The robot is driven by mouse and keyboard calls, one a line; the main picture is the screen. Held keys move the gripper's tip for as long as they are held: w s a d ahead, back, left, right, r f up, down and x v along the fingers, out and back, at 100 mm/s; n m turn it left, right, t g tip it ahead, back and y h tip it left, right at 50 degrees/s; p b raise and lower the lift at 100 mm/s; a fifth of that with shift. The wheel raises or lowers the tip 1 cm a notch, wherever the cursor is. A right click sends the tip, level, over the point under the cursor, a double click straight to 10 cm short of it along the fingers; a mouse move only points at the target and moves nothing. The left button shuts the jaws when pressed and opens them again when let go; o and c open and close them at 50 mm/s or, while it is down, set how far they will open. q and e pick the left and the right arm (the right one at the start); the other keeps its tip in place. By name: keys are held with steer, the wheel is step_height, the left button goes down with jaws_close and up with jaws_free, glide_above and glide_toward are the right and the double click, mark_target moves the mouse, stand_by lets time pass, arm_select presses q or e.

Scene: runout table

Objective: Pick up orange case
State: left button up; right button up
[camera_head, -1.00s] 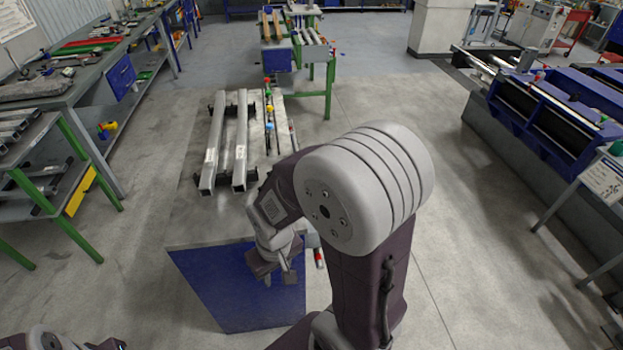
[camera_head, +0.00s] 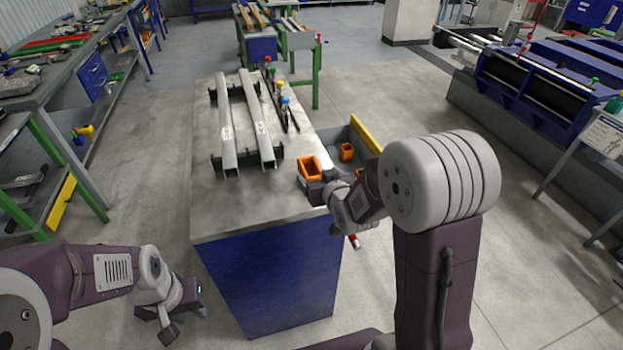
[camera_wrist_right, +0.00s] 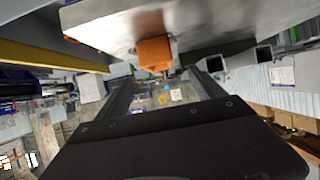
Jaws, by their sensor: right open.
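An orange case (camera_head: 309,167), open-topped, stands on the grey table at its right edge. A second, smaller-looking orange case (camera_head: 347,152) sits in a grey tray beside the table. My right gripper (camera_head: 318,190) is open at the table's right edge, just on the near side of the first case. In the right wrist view, an orange case (camera_wrist_right: 155,53) appears just ahead of the two open fingers (camera_wrist_right: 160,88), with nothing visibly held. My left gripper (camera_head: 184,322) hangs low to the left of the blue table front, with its fingers apart and empty.
Two long grey rails (camera_head: 245,120) lie across the table (camera_head: 265,198) on black supports. A dark strip with coloured knobs (camera_head: 280,88) lies right of them. The tray has a yellow edge (camera_head: 366,135). The near part of the tabletop is clear.

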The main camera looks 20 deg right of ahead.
mark_target(312, 170)
steer(key=x, duration=0.3)
steer(key=shift+a, duration=0.2)
steer(key=shift+w+d+f, duration=0.2)
steer(key=shift+w+d, duration=0.1)
steer(key=x, duration=0.5)
steer(key=shift+f, duration=0.2)
steer(key=shift+s+r, duration=0.1)
steer(key=shift+s, duration=0.05)
steer(key=shift+c, duration=0.9)
steer(key=c, duration=1.4)
steer(key=shift+o, duration=0.2)
steer(key=shift+r, duration=0.1)
